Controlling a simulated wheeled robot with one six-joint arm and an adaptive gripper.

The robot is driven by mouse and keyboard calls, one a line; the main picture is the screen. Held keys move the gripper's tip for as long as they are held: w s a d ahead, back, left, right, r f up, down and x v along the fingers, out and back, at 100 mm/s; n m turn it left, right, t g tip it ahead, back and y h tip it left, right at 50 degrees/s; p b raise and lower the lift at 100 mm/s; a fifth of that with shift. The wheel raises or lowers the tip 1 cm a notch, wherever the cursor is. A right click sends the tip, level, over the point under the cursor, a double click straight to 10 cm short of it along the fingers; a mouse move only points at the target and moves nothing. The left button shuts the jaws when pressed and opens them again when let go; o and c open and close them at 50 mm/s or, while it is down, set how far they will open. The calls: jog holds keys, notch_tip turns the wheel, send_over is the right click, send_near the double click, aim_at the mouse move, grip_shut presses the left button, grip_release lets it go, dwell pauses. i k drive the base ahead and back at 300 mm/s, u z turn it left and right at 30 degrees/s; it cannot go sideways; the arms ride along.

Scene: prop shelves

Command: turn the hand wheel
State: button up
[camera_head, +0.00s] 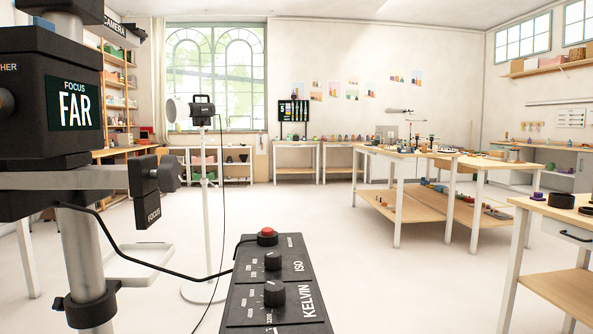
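A black camera rig stands close at the left, with a screen (75,104) reading "FOCUS FAR". A light grey bar runs from it to a black block (154,187) labelled "FOCUS", with a small dark knob (169,173) on its right side. I cannot tell whether this knob is the hand wheel; no plain wheel shows. My gripper is not in view.
A black control box (277,308) with a red button and "ISO" and "KELVIN" dials stands low in front. A cable runs left from it. A lamp stand (206,190) is behind. Tables (397,205) stand right; open floor (370,275) lies between.

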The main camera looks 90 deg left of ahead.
aim_at(168, 173)
jog(key=i, duration=0.75)
jog(key=u, duration=4.15)
jog(key=i, duration=0.5)
jog(key=u, duration=0.85)
jog(key=k, duration=1.05)
jog(key=z, duration=0.4)
